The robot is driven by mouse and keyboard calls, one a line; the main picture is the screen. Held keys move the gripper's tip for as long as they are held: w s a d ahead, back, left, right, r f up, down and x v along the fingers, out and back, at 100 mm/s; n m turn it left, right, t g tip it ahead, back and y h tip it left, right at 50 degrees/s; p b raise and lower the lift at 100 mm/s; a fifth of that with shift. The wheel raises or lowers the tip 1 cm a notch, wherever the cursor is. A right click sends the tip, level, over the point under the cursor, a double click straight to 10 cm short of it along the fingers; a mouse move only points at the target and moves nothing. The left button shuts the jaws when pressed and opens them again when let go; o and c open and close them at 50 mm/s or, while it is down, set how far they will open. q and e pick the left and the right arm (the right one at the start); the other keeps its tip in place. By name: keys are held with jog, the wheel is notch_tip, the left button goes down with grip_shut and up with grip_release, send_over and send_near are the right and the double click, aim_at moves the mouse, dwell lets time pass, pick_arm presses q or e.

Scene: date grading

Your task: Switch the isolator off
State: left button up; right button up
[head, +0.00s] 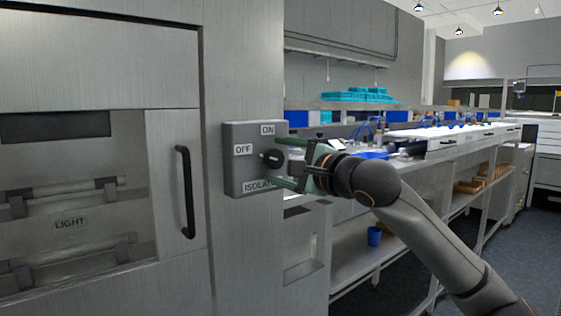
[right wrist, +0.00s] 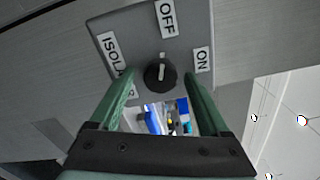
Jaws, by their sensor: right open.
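The isolator (head: 232,180) is a grey box on the metal cabinet front, with ON, OFF and ISOLATOR labels. Its black round knob (head: 272,158) also shows in the right wrist view (right wrist: 160,74). There the white line on the knob points towards the OFF label (right wrist: 167,18), with the ON label (right wrist: 202,60) to the right. My right gripper (head: 287,163) is open, with one green finger above and one below the knob's level in the head view. In the right wrist view its fingertips lie either side of the knob, with gaps visible. My left gripper is not in view.
A black door handle (head: 186,192) stands out from the cabinet left of the isolator. A panel labelled LIGHT (head: 70,223) is further left. A long bench with blue trays (head: 375,154) and shelves runs back on the right. The floor aisle there is clear.

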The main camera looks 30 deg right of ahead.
jog(key=shift+s, duration=0.25)
pick_arm(q)
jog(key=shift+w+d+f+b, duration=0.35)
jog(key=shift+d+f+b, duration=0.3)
jog(key=shift+b, duration=0.65)
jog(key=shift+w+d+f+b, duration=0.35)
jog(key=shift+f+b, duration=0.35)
jog(key=shift+b, duration=0.6)
pick_arm(e)
jog(key=s+d, duration=0.1)
jog(key=s, duration=1.1)
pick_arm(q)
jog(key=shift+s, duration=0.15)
